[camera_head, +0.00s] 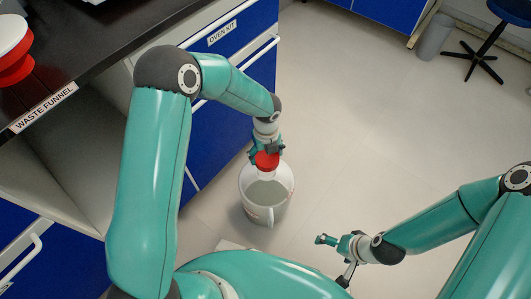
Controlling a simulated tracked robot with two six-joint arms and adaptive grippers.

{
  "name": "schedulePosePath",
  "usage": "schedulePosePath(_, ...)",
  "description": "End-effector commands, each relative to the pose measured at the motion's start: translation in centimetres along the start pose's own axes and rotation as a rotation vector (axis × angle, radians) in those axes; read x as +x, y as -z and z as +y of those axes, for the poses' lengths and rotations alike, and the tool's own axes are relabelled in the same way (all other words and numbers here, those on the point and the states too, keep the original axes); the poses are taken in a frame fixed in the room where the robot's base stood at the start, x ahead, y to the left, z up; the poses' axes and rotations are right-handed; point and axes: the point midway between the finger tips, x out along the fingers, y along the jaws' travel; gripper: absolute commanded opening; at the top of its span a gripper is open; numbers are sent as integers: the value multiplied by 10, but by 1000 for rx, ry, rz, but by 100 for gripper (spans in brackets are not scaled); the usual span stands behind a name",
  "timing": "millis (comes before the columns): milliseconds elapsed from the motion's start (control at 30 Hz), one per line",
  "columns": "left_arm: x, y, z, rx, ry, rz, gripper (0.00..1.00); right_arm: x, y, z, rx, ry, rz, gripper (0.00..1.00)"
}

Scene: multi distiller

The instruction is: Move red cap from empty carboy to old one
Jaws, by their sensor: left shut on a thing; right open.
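The red cap (267,160) is in my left gripper (266,153), which is shut on it. The cap is at the top of a whitish, see-through carboy (266,201) with a handle. The carboy stands on the floor in front of the blue drawers. I cannot tell whether the cap still touches the carboy's neck. My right gripper (333,241) is open and empty, to the right of the carboy and nearer to me. Only one carboy is clearly in view.
A dark counter (100,40) at the left has a "WASTE FUNNEL" label and a red-and-white funnel (14,50). Blue drawers (245,60) stand behind my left arm. A grey bin (434,38) and a stool (486,45) are at the far right. The middle floor is clear.

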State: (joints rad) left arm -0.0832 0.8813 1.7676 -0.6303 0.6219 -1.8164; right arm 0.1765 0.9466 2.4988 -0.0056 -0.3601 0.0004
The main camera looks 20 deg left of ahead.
Motion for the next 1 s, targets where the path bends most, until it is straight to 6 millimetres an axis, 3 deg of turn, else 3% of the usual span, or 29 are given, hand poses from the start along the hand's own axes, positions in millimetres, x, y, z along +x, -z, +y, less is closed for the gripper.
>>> schedulePosePath(500,43,0,0,-3,0,0,56,37,0,13,0,0,0,100)
schedulePosePath(1000,47,0,-1,-2,0,0,56,40,0,14,0,0,0,100)
